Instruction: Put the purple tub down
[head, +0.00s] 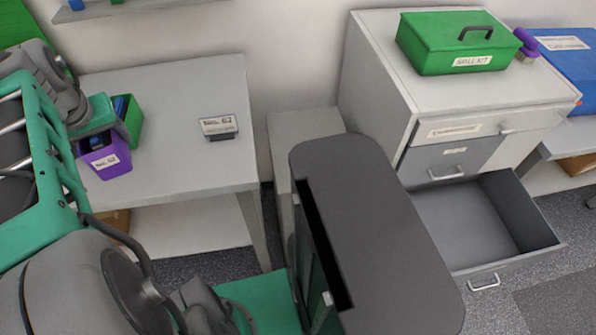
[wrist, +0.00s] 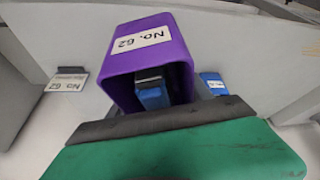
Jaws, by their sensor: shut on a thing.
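The purple tub (head: 107,162) has a white "No. 62" label and is over the left part of the grey table (head: 190,100). My gripper (head: 93,128) is shut on its wall. In the wrist view the purple tub (wrist: 188,38) fills the upper middle, with a blue item (wrist: 153,95) inside it. A dark finger pad and green finger cross the bottom of that view and hide part of the tub. I cannot tell whether its base touches the table. A small stand-up sign (head: 219,127) reading 62 stands to the right on the table; it also shows in the wrist view (wrist: 67,83).
A green tub (head: 134,120) with blue items stands right behind the purple tub. The table between the tubs and the sign is clear. To the right, a drawer (head: 470,220) hangs open below a cabinet carrying a green skill kit box (head: 455,45).

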